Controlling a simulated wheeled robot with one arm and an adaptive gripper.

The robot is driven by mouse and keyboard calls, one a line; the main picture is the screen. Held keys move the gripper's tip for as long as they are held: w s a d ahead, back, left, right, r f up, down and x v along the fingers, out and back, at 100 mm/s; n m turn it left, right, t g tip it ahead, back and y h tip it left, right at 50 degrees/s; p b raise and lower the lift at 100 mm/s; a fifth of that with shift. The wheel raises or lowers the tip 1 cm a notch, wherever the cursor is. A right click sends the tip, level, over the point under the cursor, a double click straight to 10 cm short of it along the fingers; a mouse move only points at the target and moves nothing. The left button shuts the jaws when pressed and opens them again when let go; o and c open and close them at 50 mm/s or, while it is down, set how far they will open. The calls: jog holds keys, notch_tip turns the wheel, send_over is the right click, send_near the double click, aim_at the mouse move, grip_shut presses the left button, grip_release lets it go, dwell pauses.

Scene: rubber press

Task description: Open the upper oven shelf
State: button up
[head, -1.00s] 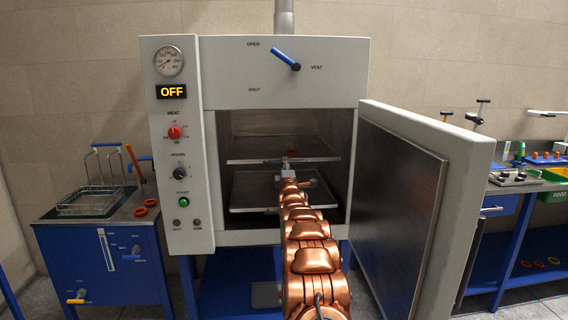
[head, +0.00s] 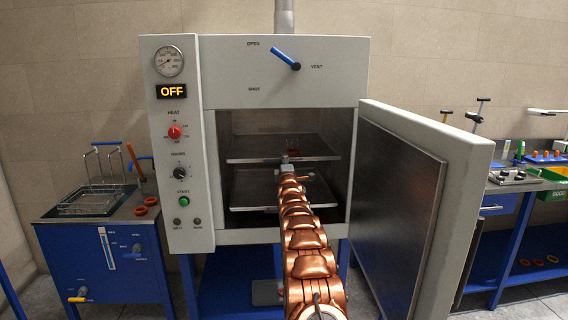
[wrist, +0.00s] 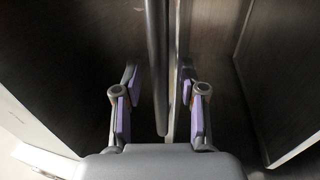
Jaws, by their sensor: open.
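The oven (head: 285,70) stands with its door (head: 440,200) swung open to the right. Inside, the upper shelf (head: 250,155) is a flat metal tray above the lower shelf (head: 265,195). My arm reaches into the opening, with its end at the front edge of the upper shelf. In the wrist view my gripper (wrist: 160,105) is open, its purple-padded fingers apart. A dark rounded bar (wrist: 156,60) runs between the fingers, beside a metallic edge (wrist: 182,50); both appear to belong to the shelf front. I cannot tell whether either pad touches the bar.
The open door stands close to the right of my arm. A blue bench (head: 100,240) with a wire basket (head: 90,200) is at the left. A workbench (head: 520,190) with tools and a green bin is at the right.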

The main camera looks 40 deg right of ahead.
jog(key=shift+c, duration=0.3)
grip_shut()
dwell(0.3)
